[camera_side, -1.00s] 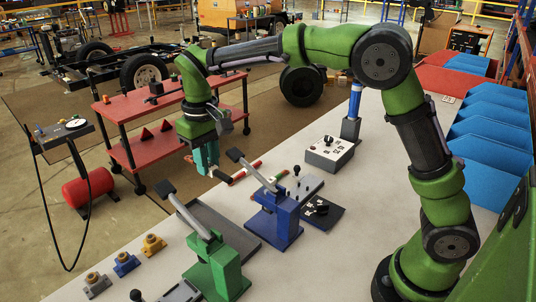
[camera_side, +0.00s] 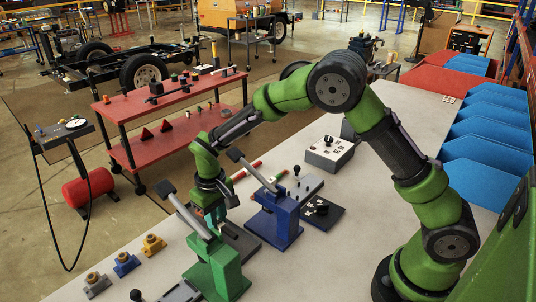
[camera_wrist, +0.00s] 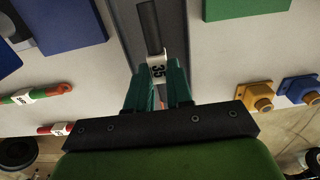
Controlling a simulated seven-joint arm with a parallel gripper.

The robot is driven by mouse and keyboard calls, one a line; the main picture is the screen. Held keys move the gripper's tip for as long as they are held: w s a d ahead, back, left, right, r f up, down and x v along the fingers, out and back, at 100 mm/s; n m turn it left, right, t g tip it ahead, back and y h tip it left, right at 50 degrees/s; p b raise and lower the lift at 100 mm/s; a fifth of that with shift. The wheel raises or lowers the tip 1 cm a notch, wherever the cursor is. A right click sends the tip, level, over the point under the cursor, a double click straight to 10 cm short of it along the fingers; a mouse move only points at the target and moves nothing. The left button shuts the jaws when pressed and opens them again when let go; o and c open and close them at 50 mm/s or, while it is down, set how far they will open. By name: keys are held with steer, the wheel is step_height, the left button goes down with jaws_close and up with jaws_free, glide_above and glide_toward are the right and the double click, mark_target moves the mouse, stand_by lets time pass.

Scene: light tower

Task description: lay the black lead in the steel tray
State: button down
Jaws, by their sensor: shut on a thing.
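My gripper (camera_wrist: 158,82) has teal fingers and is shut on the black lead (camera_wrist: 149,25) at its white band marked 35 (camera_wrist: 158,68). The lead's black end points away from the fingers, over the grey floor of the steel tray (camera_wrist: 178,30). In the side view my gripper (camera_side: 215,215) is low over the tray (camera_side: 243,243), between the green and blue lever stands. I cannot tell whether the lead touches the tray floor. The fingers and wrist hide the lead's other end.
The blue lever stand (camera_side: 280,220) and green lever stand (camera_side: 215,272) flank the tray closely. A red lead (camera_side: 246,169) and a green-and-red lead (camera_side: 281,177) lie on the bench beyond. Orange, blue and grey sockets (camera_side: 125,264) stand at the left edge.

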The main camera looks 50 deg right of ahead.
steer(key=shift+f, duration=0.7)
steer(key=shift+f, duration=0.15)
steer(key=c, duration=1)
jaws_free()
